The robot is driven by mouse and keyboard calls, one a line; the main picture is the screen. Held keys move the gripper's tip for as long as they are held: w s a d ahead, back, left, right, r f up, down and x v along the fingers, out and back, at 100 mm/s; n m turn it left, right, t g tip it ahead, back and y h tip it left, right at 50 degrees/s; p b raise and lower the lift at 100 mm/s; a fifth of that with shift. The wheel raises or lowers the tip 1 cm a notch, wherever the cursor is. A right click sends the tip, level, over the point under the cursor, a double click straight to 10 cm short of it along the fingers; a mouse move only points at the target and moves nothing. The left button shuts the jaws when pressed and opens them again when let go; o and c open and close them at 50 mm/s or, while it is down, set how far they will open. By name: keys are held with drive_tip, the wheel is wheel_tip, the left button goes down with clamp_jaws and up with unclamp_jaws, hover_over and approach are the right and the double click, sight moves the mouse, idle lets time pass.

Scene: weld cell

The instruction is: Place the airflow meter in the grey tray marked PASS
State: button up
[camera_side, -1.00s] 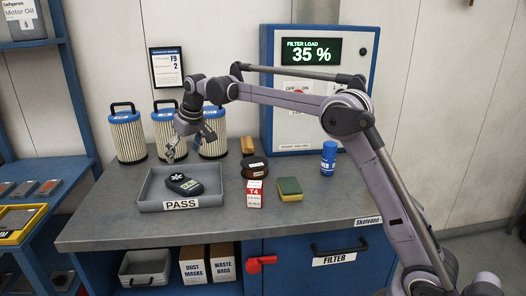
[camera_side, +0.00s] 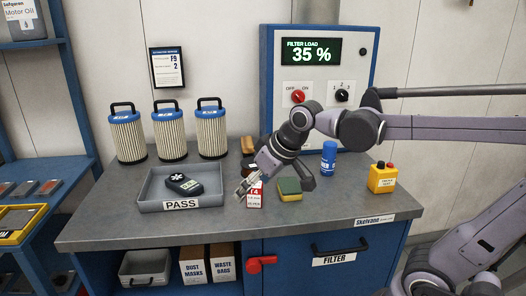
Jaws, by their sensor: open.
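The airflow meter (camera_side: 184,184), a small black device with a light display, lies inside the grey tray (camera_side: 151,207) marked PASS, on the left of the bench. My gripper (camera_side: 243,190) is to the right of the tray, over the bench beside the red and white T4 box (camera_side: 255,199). It is open, with nothing seen between its fingers, and apart from the meter. My gripper partly hides the T4 box and the dark spool behind it.
A green and yellow sponge (camera_side: 290,189), a blue can (camera_side: 328,158) and a yellow button box (camera_side: 382,178) stand on the right. Several filter cartridges (camera_side: 169,134) line the back. The front of the bench (camera_side: 200,226) is clear.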

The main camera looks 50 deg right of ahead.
drive_tip(key=s+f, duration=0.6)
drive_tip(key=s, duration=0.2)
drive_tip(key=shift+s+a+f+t, duration=0.15)
drive_tip(key=shift+f+t, duration=0.15)
